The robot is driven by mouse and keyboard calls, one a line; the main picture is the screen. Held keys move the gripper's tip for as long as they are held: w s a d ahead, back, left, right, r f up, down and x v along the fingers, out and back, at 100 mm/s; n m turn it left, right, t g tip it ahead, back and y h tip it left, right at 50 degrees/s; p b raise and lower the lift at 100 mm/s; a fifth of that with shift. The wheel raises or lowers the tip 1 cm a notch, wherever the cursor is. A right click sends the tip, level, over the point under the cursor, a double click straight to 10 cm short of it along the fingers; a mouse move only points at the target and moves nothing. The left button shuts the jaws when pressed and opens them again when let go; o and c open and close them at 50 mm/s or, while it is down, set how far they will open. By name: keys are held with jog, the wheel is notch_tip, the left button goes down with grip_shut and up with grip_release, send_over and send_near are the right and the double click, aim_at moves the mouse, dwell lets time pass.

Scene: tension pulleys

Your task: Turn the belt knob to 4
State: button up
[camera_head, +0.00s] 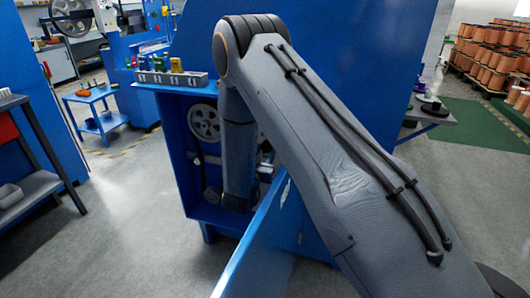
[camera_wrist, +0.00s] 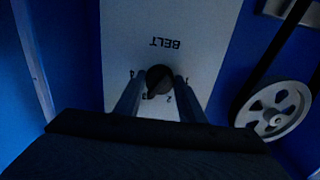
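The dark round belt knob (camera_wrist: 159,79) is on a pale panel (camera_wrist: 200,25) marked BELT, which reads upside down in the wrist view. Small marks ring the knob; a 2 shows below it, and the others are too dim or covered to read surely. The knob's pointer setting is too dark to tell. My gripper (camera_wrist: 157,84) has one finger on each side of the knob, with a small gap seen on both sides. In the head view my arm reaches into the open blue cabinet (camera_head: 185,160), and the gripper and knob are hidden there.
A spoked pulley wheel (camera_wrist: 273,108) with a dark belt is right of the panel in the wrist view. The open blue cabinet door (camera_head: 255,245) stands beside my arm.

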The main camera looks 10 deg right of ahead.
jog(key=c, duration=0.4)
jog(key=shift+c, duration=0.2)
jog(key=m+b, duration=0.1)
jog(key=m, duration=0.5)
jog(key=m+b, duration=0.1)
jog(key=m, duration=0.4)
jog(key=shift+a+m+b, duration=0.1)
jog(key=shift+m+b, duration=0.25)
jog(key=shift+m, duration=0.05)
jog(key=o, duration=1)
jog(key=shift+o, duration=0.2)
